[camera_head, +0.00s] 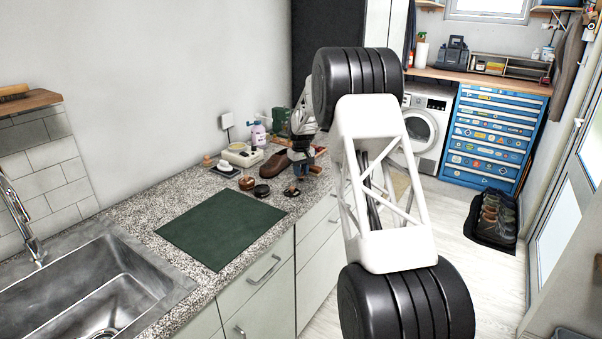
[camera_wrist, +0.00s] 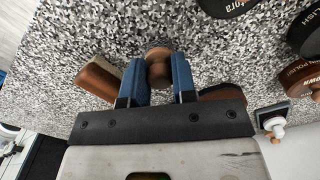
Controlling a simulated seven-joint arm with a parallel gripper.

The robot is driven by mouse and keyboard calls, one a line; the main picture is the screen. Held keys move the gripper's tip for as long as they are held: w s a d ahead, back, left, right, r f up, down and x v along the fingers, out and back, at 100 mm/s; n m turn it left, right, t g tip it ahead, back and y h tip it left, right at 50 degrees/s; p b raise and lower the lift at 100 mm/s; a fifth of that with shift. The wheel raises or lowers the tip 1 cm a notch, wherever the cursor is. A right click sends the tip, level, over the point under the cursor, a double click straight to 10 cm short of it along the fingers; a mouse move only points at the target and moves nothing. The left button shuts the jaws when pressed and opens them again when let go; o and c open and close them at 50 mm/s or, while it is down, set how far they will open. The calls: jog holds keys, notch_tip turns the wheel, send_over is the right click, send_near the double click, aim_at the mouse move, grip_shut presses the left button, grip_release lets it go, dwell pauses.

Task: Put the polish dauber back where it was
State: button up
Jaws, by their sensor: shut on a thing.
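The polish dauber, seen as a rounded brown wooden piece (camera_wrist: 158,56), sits between the blue fingers of my gripper (camera_wrist: 158,76) in the wrist view. My gripper is shut on it. Its lower end is hidden, and I cannot tell whether it touches the speckled counter. In the head view my gripper (camera_head: 301,169) is over the far part of the counter, close to a flat black disc (camera_head: 291,192). The dauber is too small to make out there.
A black polish tin (camera_head: 262,190) and a brown tin (camera_head: 247,183) stand left of my gripper. Wooden brush-like pieces (camera_wrist: 98,80) flank the fingers in the wrist view. The green mat (camera_head: 228,230) is clear.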

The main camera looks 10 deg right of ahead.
jog(key=shift+f, duration=0.3)
jog(key=shift+f, duration=0.1)
jog(key=o, duration=0.9)
notch_tip(320, 180, up, 12)
dwell(0.5)
dwell(0.5)
